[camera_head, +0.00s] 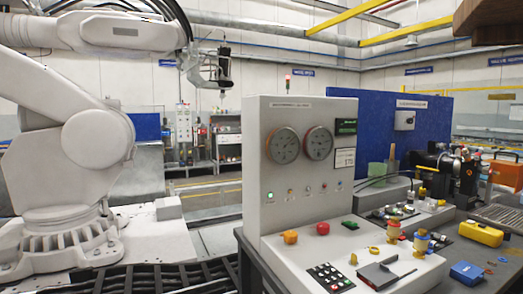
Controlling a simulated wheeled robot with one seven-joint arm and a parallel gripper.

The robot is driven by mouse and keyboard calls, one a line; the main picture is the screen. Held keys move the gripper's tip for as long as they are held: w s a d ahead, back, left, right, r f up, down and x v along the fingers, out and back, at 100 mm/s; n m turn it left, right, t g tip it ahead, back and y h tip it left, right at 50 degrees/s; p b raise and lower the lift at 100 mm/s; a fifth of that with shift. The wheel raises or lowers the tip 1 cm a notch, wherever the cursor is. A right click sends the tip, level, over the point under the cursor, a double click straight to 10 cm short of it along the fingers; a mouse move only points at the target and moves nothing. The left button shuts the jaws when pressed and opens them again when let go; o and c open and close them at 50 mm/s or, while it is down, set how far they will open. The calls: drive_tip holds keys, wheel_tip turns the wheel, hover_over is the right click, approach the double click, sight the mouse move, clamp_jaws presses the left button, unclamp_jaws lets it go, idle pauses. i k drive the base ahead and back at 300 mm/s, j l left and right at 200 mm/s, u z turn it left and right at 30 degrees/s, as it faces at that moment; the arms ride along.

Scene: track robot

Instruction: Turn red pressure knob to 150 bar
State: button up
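A round red knob or button (323,228) sits on the sloping front of the grey control console (258,236). An orange knob (290,237) is to its left and a small green button (350,225) to its right. Two round dial gauges (283,145) (320,143) are on the upright panel above; their readings are too small to tell. A dark display (346,127) and a white label (345,158) are beside them.
A keypad (330,277), a grey-and-black device (385,273) and red-and-yellow fittings (421,240) are on the console front. A yellow case (481,233) and a blue box (467,273) lie to the right. The air between my gripper and the panel looks clear.

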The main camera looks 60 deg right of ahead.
sight(323, 229)
drive_tip(key=z, duration=1.45)
drive_tip(key=k+l+u, duration=0.2)
drive_tip(key=k+l, duration=0.25)
drive_tip(key=k, duration=0.1)
